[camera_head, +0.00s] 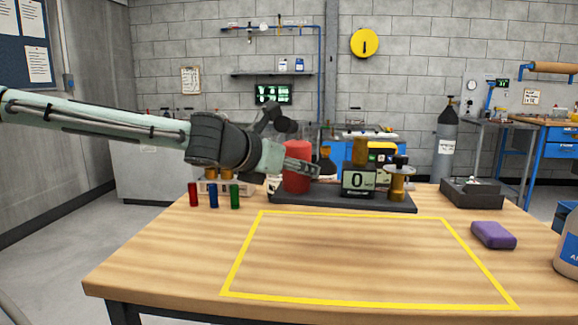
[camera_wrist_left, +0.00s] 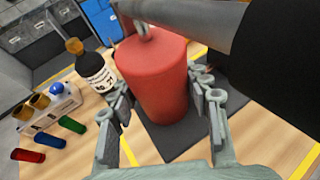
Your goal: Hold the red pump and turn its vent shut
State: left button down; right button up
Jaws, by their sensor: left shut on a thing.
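The red pump (camera_head: 296,152) stands upright on a dark tray (camera_head: 400,207) at the back of the table. It fills the middle of the left wrist view (camera_wrist_left: 155,85). My left gripper (camera_head: 300,170) reaches it from the left, and its fingers (camera_wrist_left: 165,100) are shut on opposite sides of the pump's body. A small grey fitting (camera_wrist_left: 143,33) shows on the pump's top, partly covered by a grey and black part across the upper right of that view. I cannot tell how the vent is turned. My right gripper is not in view.
A digital display (camera_head: 358,181) and a brass fitting (camera_head: 398,182) stand on the tray's right. A labelled brown bottle (camera_wrist_left: 95,72) is close beside the pump. The yellow-outlined area (camera_head: 350,255) is clear.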

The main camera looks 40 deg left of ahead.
pick_arm(q)
jog(key=shift+w+d+r, duration=0.15)
jog(key=shift+w+d, duration=0.05)
jog(key=shift+w, duration=0.4)
jog(key=shift+w+d+r, duration=0.1)
jog(key=shift+w+d, duration=0.05)
jog(key=shift+w, duration=0.45)
jog(key=shift+w+d+r, duration=0.15)
jog(key=shift+w+d, duration=0.05)
jog(key=shift+w, duration=0.4)
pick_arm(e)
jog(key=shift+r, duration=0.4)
pick_arm(q)
jog(key=shift+f+b, duration=3.6)
jog(key=shift+f, duration=1.7)
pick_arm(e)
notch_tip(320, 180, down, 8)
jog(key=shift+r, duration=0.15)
pick_arm(q)
jog(key=shift+f, duration=0.25)
jog(key=shift+s+f, duration=0.2)
jog(key=shift+f, duration=0.2)
jog(key=shift+d+r, duration=0.1)
jog(key=shift+r, duration=0.1)
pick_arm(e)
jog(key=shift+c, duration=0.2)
